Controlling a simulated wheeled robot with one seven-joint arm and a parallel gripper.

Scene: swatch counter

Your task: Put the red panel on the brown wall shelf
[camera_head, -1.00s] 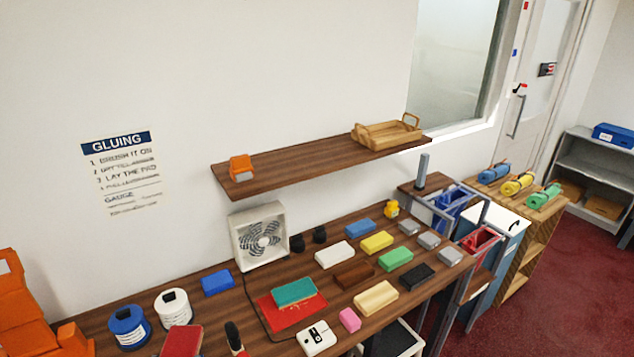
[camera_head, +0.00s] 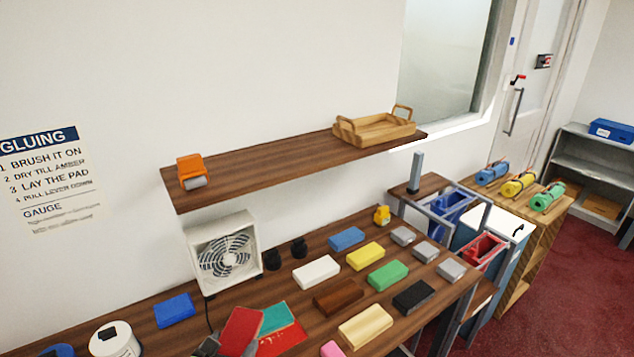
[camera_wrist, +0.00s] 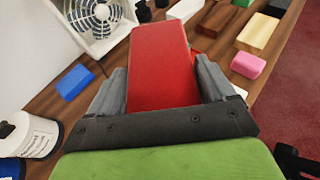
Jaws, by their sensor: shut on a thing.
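The red panel (camera_wrist: 162,70) is held between the two fingers of my gripper (camera_wrist: 160,88) in the wrist view, with its long side pointing away from the wrist. In the head view the red panel (camera_head: 241,331) is near the bottom, in front of the teal block, with part of my gripper (camera_head: 208,346) at its lower left. The brown wall shelf (camera_head: 270,165) is fixed to the wall above the counter, higher than the panel. An orange object (camera_head: 191,171) stands on its left end and a wooden tray (camera_head: 374,129) on its right end. The shelf's middle is bare.
The counter (camera_head: 225,302) below carries a white fan (camera_head: 226,255), a teal block (camera_head: 275,317) on a red sheet (camera_head: 284,340), and several coloured blocks. A small yellow object (camera_head: 382,216) stands at its back edge. Open air lies in front of the shelf.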

